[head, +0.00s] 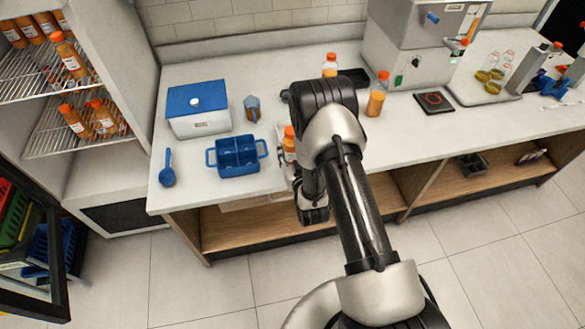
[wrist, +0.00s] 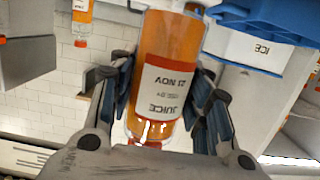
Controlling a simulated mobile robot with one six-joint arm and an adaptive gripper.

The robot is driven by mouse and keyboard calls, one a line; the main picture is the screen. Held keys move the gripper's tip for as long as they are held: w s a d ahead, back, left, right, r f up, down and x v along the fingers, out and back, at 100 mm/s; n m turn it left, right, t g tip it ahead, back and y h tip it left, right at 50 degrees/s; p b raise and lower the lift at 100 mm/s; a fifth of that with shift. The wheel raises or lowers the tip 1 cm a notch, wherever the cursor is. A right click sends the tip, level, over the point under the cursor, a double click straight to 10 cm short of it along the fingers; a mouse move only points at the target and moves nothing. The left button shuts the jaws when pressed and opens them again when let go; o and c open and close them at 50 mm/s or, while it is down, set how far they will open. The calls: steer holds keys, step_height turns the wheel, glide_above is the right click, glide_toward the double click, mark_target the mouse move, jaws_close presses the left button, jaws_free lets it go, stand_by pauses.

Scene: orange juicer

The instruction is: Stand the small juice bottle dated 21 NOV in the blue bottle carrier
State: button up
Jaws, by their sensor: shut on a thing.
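The small juice bottle (wrist: 172,45) is in my gripper (wrist: 163,88); its white label reads JUICE and 21 NOV, upside down in the wrist view. My gripper is shut on it, with a finger on each side. In the head view the held bottle (head: 289,147) shows its orange cap up, partly hidden by my arm. The blue bottle carrier (head: 238,168) stands on the counter just left of the held bottle, with handles at both ends and open compartments. A blue part at the top right of the wrist view (wrist: 275,18) appears to be the carrier.
A white ice box (head: 200,122) with a blue lid stands behind the carrier. A blue scoop (head: 168,177) lies left of it, and a blue-grey jug (head: 252,108) stands behind. Other juice bottles (head: 376,101) stand near the juicer (head: 415,45). The counter's front edge is close.

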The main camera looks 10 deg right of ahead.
steer(key=shift+f+b, duration=0.7)
steer(key=shift+f, duration=3.15)
steer(key=shift+f+b, duration=0.25)
steer(key=shift+b, duration=0.05)
steer(key=o, duration=1.3)
steer(key=shift+r, duration=0.1)
